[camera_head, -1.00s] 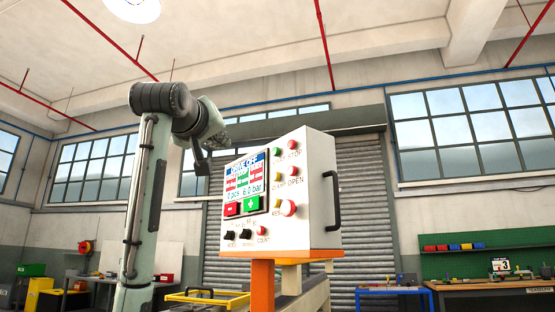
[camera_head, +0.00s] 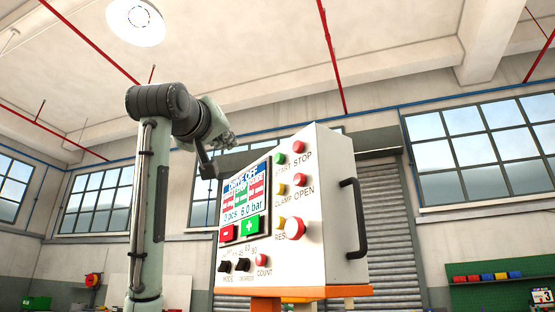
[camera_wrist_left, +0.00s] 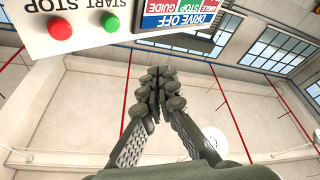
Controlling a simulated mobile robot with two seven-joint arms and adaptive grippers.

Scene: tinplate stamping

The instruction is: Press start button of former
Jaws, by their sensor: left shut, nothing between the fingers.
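The white control box (camera_head: 335,200) stands at centre right in the head view, with its labelled buttons on the front face. The green start button (camera_head: 280,159) is at the top, beside the red stop button (camera_head: 299,147). In the wrist view the start button (camera_wrist_left: 111,23) and stop button (camera_wrist_left: 60,29) show upside down at the upper left. My left gripper (camera_head: 208,170) is shut and empty, left of the box near its screen. In the wrist view the gripper (camera_wrist_left: 160,75) points up, below and to the right of the start button, apart from it. My right gripper is not in view.
The box carries a screen (camera_head: 246,190) headed DRIVE OFF, clamp, open and reset buttons, and black knobs (camera_head: 241,265). A dark handle (camera_head: 357,220) sticks out from its right side. A green-backed workbench stands far right. A roller shutter (camera_head: 385,180) is behind.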

